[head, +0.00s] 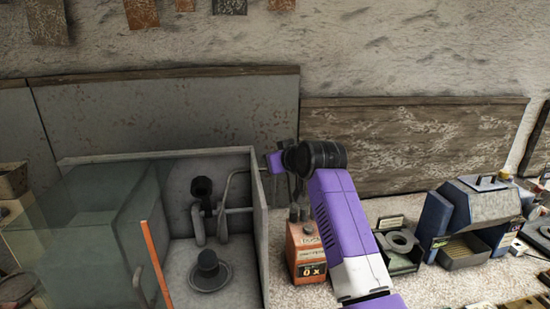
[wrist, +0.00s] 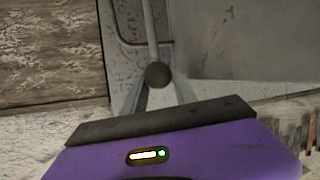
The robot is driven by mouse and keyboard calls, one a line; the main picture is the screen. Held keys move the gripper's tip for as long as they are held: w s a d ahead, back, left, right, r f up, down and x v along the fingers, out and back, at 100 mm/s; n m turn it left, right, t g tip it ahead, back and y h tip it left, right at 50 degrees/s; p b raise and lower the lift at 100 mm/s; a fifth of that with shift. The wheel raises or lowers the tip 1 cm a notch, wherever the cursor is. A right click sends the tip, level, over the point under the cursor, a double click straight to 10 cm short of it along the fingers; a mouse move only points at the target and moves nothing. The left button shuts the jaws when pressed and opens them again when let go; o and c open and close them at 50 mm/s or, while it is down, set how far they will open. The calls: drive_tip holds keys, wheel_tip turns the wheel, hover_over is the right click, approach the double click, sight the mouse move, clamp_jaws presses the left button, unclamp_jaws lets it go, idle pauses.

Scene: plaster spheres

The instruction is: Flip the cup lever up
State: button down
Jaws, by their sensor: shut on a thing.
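In the wrist view, a thin grey lever rod (wrist: 151,30) ends in a dark round knob (wrist: 158,74). My gripper (wrist: 162,90) has its two fingers at the knob, one on each side, and is shut on it. In the head view, my gripper (head: 275,163) is at the right wall of an open grey cabinet (head: 262,235). A bent grey rod (head: 229,185) inside reaches toward it. The knob and fingertips are too small or hidden to make out there. A dark stepped round piece (head: 208,268) stands on the cabinet floor.
A clear panel with an orange edge strip (head: 156,262) stands at the cabinet's front left. An orange box (head: 306,252) stands close below my arm. Right of it are a grey tray with a ring (head: 400,242) and a blue-grey machine (head: 478,215).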

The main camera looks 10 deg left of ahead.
drive_tip(key=shift+w+d+r, duration=0.25)
drive_tip(key=shift+d+r, duration=0.15)
drive_tip(key=shift+d, duration=0.05)
drive_tip(key=c, duration=1)
unclamp_jaws()
drive_tip(key=shift+w+f, duration=0.1)
drive_tip(key=shift+a+f, duration=0.15)
drive_tip(key=shift+f, duration=0.05)
drive_tip(key=shift+s, duration=0.25)
drive_tip(key=b+v, duration=0.2)
drive_tip(key=v, duration=0.5)
drive_tip(key=shift+s+d, duration=0.2)
drive_tip(key=shift+s, duration=0.05)
drive_tip(key=shift+r, duration=0.15)
